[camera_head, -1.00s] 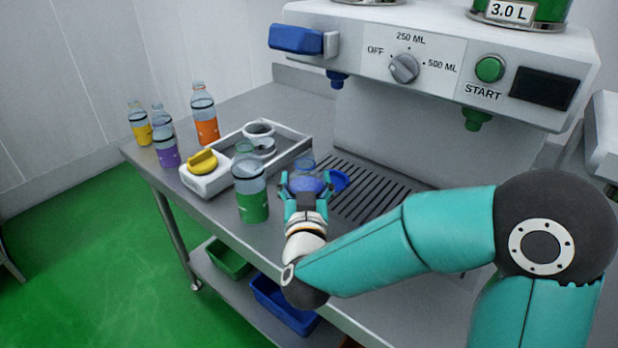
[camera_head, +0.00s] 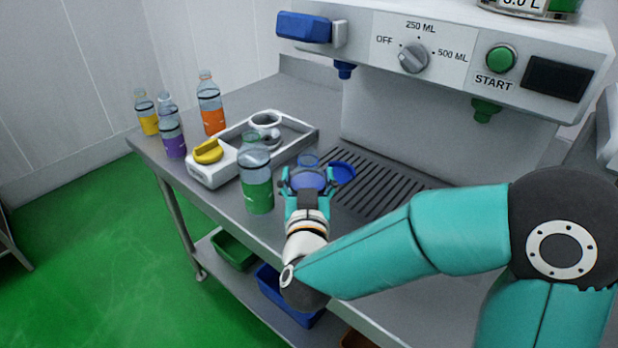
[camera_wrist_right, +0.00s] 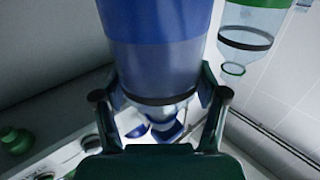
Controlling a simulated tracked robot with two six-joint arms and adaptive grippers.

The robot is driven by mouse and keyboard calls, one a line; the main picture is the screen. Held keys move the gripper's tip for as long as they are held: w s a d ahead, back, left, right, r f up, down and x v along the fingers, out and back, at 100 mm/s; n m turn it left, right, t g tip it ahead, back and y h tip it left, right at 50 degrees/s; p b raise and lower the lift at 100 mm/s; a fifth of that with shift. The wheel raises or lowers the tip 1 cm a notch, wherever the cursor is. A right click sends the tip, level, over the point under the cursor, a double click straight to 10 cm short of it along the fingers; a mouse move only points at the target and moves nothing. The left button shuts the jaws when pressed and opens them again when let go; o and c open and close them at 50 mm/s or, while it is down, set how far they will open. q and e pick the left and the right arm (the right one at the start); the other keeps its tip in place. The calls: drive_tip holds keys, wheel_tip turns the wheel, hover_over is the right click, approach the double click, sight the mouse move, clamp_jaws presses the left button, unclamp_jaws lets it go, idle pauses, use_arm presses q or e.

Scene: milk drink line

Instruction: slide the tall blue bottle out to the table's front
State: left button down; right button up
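The tall blue bottle (camera_head: 308,179) stands upright on the steel table, with my right gripper (camera_head: 308,186) in front of it and its fingers on both sides. The gripper and arm hide the bottle's lower part in the head view. In the right wrist view the blue bottle (camera_wrist_right: 160,60) shows upside down, large and close. The right gripper's fingers (camera_wrist_right: 160,92) lie against both its sides with no clear gap at the tips. My left gripper is not in view.
A green bottle (camera_head: 257,190) stands close on the left. A grey tray (camera_head: 291,151) with a yellow knob lies behind it. Orange (camera_head: 213,117), purple (camera_head: 173,140) and yellow (camera_head: 148,118) bottles stand at far left. The dispenser (camera_head: 520,40) overhangs a slotted drain (camera_head: 385,190).

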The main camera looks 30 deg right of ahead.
drive_tip(key=o, duration=0.4)
drive_tip(key=shift+c, duration=0.2)
drive_tip(key=shift+s+a, duration=0.1)
drive_tip(key=b+v, duration=0.5)
drive_tip(key=v, duration=0.9)
drive_tip(key=shift+s, duration=0.1)
idle(0.4)
